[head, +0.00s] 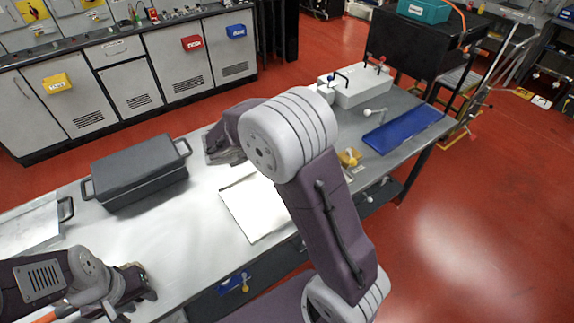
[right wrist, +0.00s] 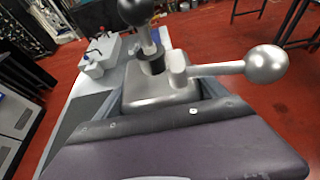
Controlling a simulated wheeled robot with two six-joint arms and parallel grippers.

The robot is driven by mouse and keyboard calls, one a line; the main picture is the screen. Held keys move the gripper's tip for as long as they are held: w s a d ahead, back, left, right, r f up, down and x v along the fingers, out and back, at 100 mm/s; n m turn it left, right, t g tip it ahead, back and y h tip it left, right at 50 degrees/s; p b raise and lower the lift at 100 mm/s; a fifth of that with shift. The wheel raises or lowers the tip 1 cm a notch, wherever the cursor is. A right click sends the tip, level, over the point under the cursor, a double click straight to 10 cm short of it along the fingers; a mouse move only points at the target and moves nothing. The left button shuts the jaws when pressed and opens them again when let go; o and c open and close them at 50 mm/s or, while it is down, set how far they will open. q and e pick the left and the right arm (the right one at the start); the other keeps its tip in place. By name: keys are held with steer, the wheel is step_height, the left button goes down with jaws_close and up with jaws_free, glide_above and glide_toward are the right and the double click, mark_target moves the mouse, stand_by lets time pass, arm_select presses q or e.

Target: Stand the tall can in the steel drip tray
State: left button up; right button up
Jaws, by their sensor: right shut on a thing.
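I cannot make out the tall can in either view. A shallow pale tray (head: 262,212), probably the steel drip tray, lies on the bench in the head view; my right arm hides its right side, and nothing shows on its visible part. My right gripper (head: 222,146) is at the far side of the bench, mostly hidden behind its own arm. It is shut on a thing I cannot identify. My left gripper (head: 138,285) is low at the near left of the bench, with no held thing visible; its jaw gap is unclear.
A dark grey box with handles (head: 139,172) stands on the bench at left. A metal piece with a handle (head: 30,228) is at the left edge. A blue mat (head: 404,129) and white box (head: 358,88) are at right. A ball-ended lever (right wrist: 265,64) shows close in the wrist view.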

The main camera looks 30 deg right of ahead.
steer(key=w+f+p, duration=0.2)
steer(key=w+f, duration=0.8)
steer(key=shift+w+f, duration=0.15)
steer(key=shift+w, duration=0.15)
